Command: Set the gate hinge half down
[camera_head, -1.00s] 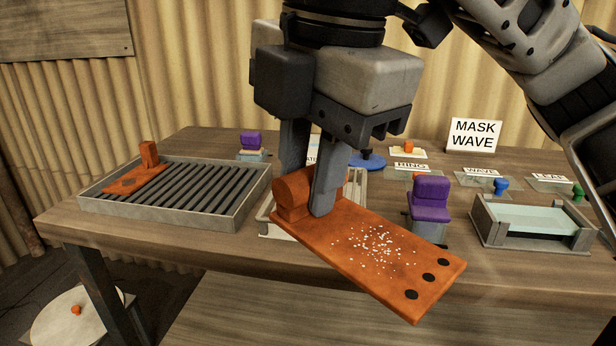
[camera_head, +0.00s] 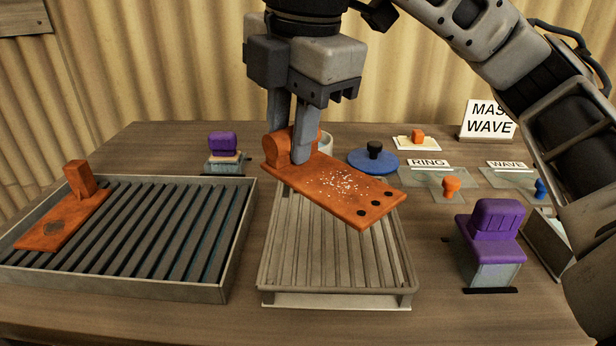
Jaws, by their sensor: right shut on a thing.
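A rust-orange gate hinge half (camera_head: 340,187) is a flat plate with a rounded barrel at one end, a patch of white specks and several dark holes. My right gripper (camera_head: 290,145) is shut on it at the barrel end. The plate hangs tilted above a pale slatted tray (camera_head: 410,290), with its holed end toward the right front. Another rust-orange piece (camera_head: 62,222) with an upright block and a dark patch lies on the dark slatted tray (camera_head: 236,255) at left. My left gripper is not in view.
A purple-topped block (camera_head: 494,220) stands at right and another (camera_head: 222,142) at the back left. A blue disc with a black knob (camera_head: 372,161) is behind the plate. Labelled clear plates with knobs and a MASK WAVE sign (camera_head: 488,120) are at back right.

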